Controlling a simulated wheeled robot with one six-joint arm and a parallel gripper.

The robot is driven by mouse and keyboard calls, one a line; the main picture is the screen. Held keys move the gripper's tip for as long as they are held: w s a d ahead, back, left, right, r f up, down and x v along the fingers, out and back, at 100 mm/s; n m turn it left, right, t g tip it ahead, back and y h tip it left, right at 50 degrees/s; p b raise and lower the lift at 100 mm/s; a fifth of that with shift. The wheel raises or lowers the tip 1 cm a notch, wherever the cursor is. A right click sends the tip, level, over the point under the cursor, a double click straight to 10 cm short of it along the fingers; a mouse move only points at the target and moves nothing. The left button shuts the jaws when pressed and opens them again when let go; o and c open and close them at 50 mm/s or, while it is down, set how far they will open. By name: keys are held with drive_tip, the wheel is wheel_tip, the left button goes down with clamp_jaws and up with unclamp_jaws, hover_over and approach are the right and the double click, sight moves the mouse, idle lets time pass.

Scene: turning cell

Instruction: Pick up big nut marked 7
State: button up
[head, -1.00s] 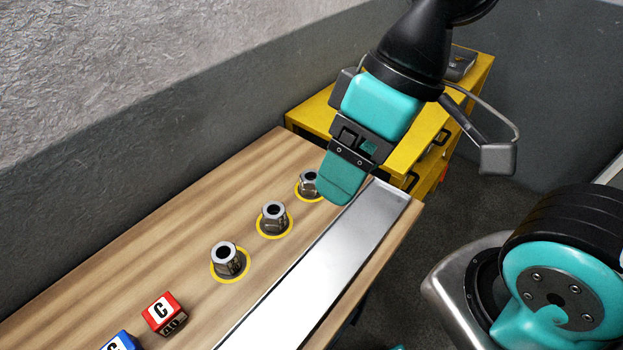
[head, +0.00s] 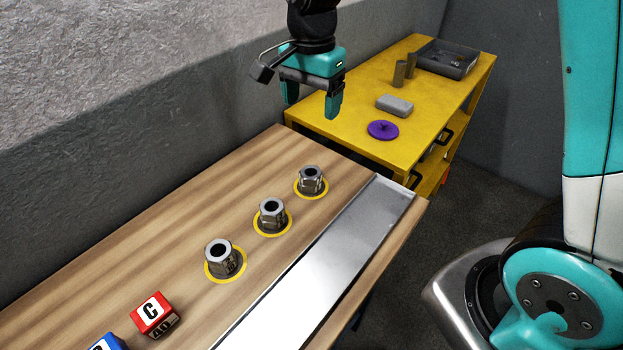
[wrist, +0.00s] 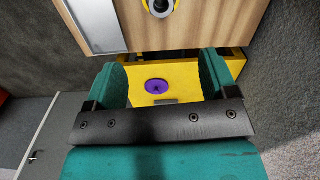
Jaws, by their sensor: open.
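Three steel hex nuts stand in a row on the wooden bench, each inside a yellow ring: a far nut (head: 311,179), a middle nut (head: 271,214) and a near nut (head: 222,258). The near nut has marks on its side, too small to read, so I cannot tell which nut is marked 7. My gripper (head: 313,106) is open and empty, fingers down, above and beyond the far nut near the bench's far end. In the wrist view one nut (wrist: 160,6) shows at the top edge, ahead of the open fingers.
A metal strip (head: 330,255) runs along the bench beside the nuts. A red block (head: 152,314) and a blue block (head: 108,343) lie at the near left. A yellow cabinet (head: 350,125) beyond the bench holds a purple disc (head: 383,130), a grey block (head: 394,105) and a grey tray (head: 447,60).

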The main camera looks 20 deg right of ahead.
drive_tip(key=f, duration=0.1)
drive_tip(key=p, duration=0.2)
hover_over(313, 170)
drive_tip(key=shift+m, duration=0.4)
drive_tip(key=f, duration=1.1)
drive_tip(key=shift+s+a+f, duration=0.1)
drive_tip(key=shift+a+f, duration=0.1)
drive_tip(key=shift+f, duration=0.05)
drive_tip(key=shift+d+f+p, duration=0.15)
drive_tip(key=shift+f+p, duration=1.05)
drive_tip(key=shift+f, duration=1.45)
drive_tip(key=c, duration=1.1)
